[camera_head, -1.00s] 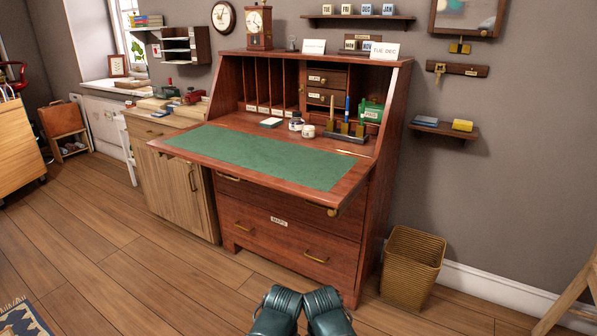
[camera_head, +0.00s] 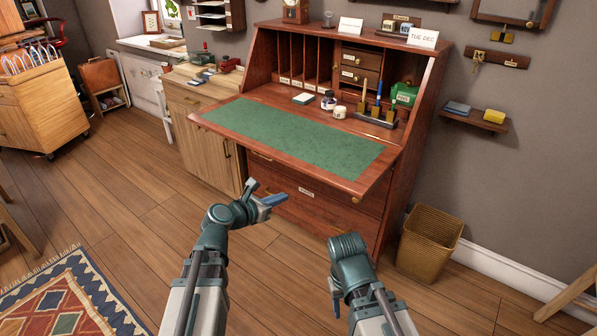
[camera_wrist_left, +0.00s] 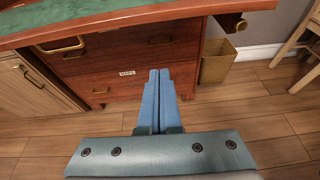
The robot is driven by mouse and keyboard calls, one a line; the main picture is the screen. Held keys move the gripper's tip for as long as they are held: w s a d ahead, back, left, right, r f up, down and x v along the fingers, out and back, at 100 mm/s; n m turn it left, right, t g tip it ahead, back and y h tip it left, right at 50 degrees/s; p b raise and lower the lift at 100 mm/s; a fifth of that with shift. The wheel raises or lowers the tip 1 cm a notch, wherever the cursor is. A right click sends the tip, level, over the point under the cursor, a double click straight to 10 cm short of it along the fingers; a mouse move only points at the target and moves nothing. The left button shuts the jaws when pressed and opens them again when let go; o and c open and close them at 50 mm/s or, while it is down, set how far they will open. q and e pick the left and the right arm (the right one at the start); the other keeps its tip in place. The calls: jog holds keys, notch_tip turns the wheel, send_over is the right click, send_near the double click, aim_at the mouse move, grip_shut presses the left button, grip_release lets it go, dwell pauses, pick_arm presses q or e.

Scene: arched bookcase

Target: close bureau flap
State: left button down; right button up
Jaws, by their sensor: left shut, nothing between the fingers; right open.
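The bureau (camera_head: 330,215) is red-brown wood. Its flap (camera_head: 372,183) is down flat, with a green panel (camera_head: 290,138) on its upper face. My left gripper (camera_head: 280,199) is in front of and below the flap's front edge. Its blue fingers are together and empty, apart from the bureau. In the left wrist view the flap's edge (camera_wrist_left: 150,20) crosses the top, and the fingers (camera_wrist_left: 158,75) point at the drawers. My right gripper (camera_head: 336,300) is low, in front of the bureau; it is open, mostly hidden by its own wrist.
A wicker bin (camera_head: 428,242) stands right of the bureau. A cabinet (camera_head: 205,150) adjoins its left side. Floor in front is clear.

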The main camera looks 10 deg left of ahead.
pick_arm(q)
jog(key=a+b+x, duration=0.1)
jog(key=b+x, duration=0.3)
jog(key=x, duration=0.6)
jog(key=shift+w+d+r+p, duration=0.1)
jog(key=shift+r+p, duration=1.05)
jog(key=shift+p, duration=0.05)
jog(key=shift+w+d+r+p, duration=0.1)
jog(key=shift+d+r+p, duration=0.05)
jog(key=shift+r+p, duration=1.05)
jog(key=shift+f, duration=0.1)
